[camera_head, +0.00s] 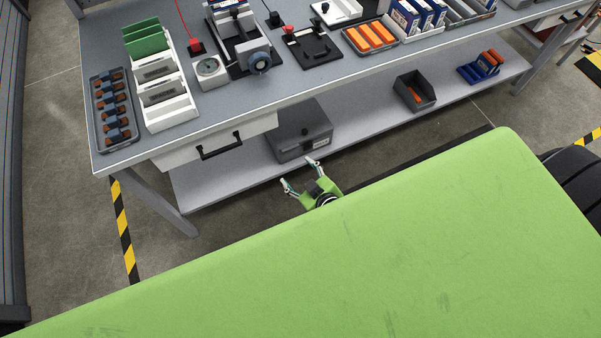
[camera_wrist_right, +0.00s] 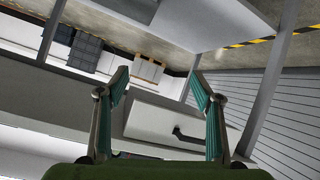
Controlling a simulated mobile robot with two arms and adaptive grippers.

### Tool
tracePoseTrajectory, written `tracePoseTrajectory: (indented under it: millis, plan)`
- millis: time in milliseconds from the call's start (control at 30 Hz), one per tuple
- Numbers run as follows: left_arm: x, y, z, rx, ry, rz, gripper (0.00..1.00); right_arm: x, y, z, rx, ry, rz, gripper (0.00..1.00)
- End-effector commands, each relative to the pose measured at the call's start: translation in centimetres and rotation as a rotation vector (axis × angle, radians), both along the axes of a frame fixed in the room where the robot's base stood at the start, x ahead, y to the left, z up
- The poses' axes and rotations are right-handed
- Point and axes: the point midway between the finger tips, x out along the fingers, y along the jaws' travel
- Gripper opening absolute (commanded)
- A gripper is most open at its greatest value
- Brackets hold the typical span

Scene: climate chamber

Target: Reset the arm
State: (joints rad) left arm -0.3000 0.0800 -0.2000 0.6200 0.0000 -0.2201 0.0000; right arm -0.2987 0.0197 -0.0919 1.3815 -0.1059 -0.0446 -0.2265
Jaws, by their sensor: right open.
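My right gripper (camera_head: 300,174) sticks out past my large green body part, low in front of the workbench. Its two fingers are spread apart with nothing between them. In the right wrist view its fingers (camera_wrist_right: 158,78) stand wide apart, and the space between them is empty. A white drawer (camera_wrist_right: 160,122) with a dark handle shows behind them there. In the head view the gripper is just in front of the lower shelf, near a grey box (camera_head: 303,146), apart from it. Most of my right arm is hidden. My left gripper is not in view.
The workbench (camera_head: 300,82) holds trays, green cards in a white rack (camera_head: 165,95), and devices. A drawer (camera_head: 215,140) hangs under its top. The lower shelf (camera_head: 370,120) carries a dark bin (camera_head: 414,92) and a blue bin (camera_head: 480,70). Open floor (camera_head: 70,210) lies at left.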

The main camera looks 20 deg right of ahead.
Motion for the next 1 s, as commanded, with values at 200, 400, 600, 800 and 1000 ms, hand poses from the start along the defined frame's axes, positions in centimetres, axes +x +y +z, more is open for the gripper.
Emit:
tracePoseTrajectory:
  millis: [200, 400, 600, 800, 1000]
  plan:
    - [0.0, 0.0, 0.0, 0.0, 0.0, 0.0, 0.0, -0.2, 0.0, -0.3, 0.002, 0.007, 0.0, 0.6]
    - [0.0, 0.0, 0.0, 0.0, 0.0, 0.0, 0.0, -0.2, 0.0, -0.3, 0.002, 0.007, 0.0, 0.6]
    - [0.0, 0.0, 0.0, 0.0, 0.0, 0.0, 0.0, -0.2, 0.0, -0.3, 0.002, 0.007, 0.0, 0.6]
    - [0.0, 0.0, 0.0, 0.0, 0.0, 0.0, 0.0, -2.5, 0.0, -3.8, 0.012, 0.091, -0.005, 0.6]
    - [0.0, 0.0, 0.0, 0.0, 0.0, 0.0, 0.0, -12.0, -0.5, -13.8, 0.04, 0.368, -0.036, 0.6]
